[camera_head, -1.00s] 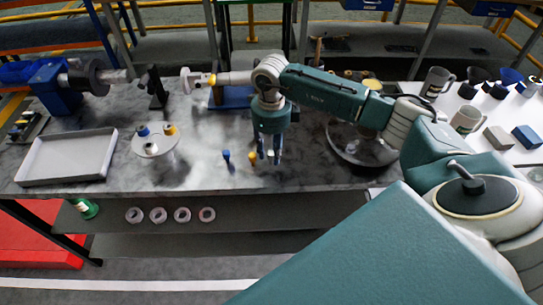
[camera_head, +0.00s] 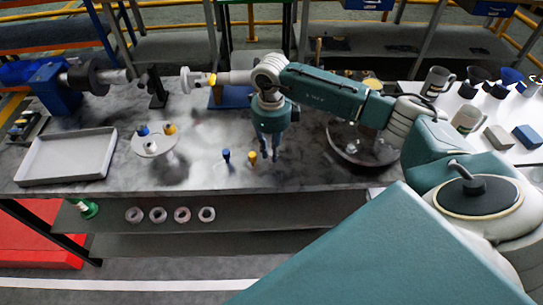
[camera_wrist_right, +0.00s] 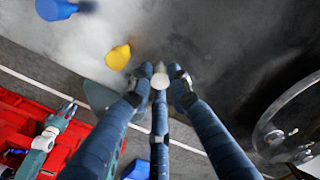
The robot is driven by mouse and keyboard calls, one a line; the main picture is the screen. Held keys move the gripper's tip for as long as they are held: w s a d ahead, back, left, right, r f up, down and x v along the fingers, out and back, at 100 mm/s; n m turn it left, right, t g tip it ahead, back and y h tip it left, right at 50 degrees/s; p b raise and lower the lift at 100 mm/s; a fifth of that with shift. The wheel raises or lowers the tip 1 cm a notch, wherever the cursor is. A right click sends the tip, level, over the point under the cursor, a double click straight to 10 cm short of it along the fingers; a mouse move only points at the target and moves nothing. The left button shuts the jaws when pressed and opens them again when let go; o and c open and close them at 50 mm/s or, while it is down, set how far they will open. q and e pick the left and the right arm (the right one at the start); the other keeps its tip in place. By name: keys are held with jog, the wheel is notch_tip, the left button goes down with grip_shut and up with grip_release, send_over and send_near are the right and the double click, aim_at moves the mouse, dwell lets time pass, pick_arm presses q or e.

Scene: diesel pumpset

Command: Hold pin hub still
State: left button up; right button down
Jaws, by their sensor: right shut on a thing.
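My right gripper (camera_head: 268,158) points straight down over the bench, right of a small yellow pin (camera_head: 252,158) and a blue pin (camera_head: 226,155). In the right wrist view its fingers (camera_wrist_right: 161,80) are closed around a small pale round-ended piece (camera_wrist_right: 160,81). The yellow pin (camera_wrist_right: 118,57) and blue pin (camera_wrist_right: 57,9) stand apart from it. No part is clearly the pin hub. A dark round disc (camera_head: 95,77) sits on the shaft at the left, facing a pale shaft end (camera_head: 186,80). A teal arm, probably my left, shows small in the wrist view with its gripper (camera_wrist_right: 67,108).
A pale tray (camera_head: 66,181) and a round white stand (camera_head: 153,153) with small coloured pins occupy the bench's left side. A round dark tray (camera_head: 345,153) stands right of my gripper. Mugs (camera_head: 437,82) stand farther right. Bare bench lies between stand and pins.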

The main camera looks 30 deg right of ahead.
aim_at(271, 153)
jog(key=shift+r, duration=0.2)
jog(key=shift+r+p, duration=0.95)
jog(key=shift+r, duration=0.65)
